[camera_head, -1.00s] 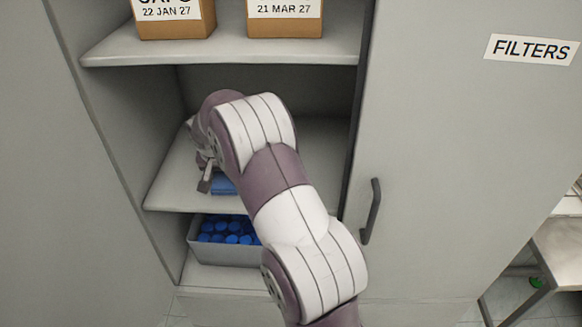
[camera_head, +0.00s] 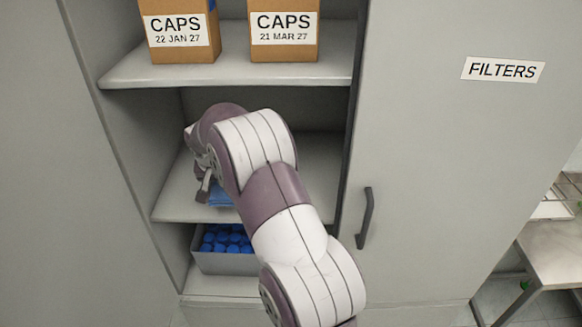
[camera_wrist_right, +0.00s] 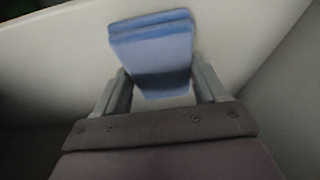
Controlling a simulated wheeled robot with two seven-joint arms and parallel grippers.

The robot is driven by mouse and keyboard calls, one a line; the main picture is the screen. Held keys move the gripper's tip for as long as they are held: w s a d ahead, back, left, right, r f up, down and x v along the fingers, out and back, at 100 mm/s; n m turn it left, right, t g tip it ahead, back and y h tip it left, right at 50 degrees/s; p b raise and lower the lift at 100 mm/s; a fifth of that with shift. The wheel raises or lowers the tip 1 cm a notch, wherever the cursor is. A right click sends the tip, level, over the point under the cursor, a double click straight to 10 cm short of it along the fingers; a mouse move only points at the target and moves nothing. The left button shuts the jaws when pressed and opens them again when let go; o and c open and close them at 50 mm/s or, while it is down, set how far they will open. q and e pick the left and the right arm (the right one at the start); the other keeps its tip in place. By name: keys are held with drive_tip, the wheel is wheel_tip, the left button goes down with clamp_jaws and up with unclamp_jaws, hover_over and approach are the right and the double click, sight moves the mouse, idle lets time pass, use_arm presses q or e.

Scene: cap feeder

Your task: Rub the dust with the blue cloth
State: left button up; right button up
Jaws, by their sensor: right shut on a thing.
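The blue cloth (camera_head: 220,198) is a folded pad on the middle shelf (camera_head: 180,207) of the open cabinet. My right gripper (camera_head: 205,186) is inside that compartment at the cloth, mostly hidden behind its own arm. In the right wrist view the cloth (camera_wrist_right: 152,45) lies between the two fingers of my right gripper (camera_wrist_right: 163,80), which is shut on it. The pad sticks out beyond the fingertips over a pale surface. I cannot make out any dust; the arm covers much of the shelf. My left gripper is not in view.
Two brown CAPS boxes (camera_head: 181,52) (camera_head: 284,48) stand on the shelf above. A grey bin (camera_head: 225,263) of blue caps sits below. The closed FILTERS door (camera_head: 430,150) with a dark handle (camera_head: 365,218) bounds the right side. A bench (camera_head: 555,250) stands at far right.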

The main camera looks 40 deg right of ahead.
drive_tip(key=shift+p+v, duration=0.6)
drive_tip(key=shift+v, duration=0.5)
drive_tip(key=shift+w+d+r+p, duration=0.1)
drive_tip(key=shift+r+p, duration=0.15)
drive_tip(key=shift+r, duration=0.1)
drive_tip(key=shift+w+d+r+p, duration=0.15)
drive_tip(key=shift+r+p, duration=0.1)
drive_tip(key=shift+r, duration=0.15)
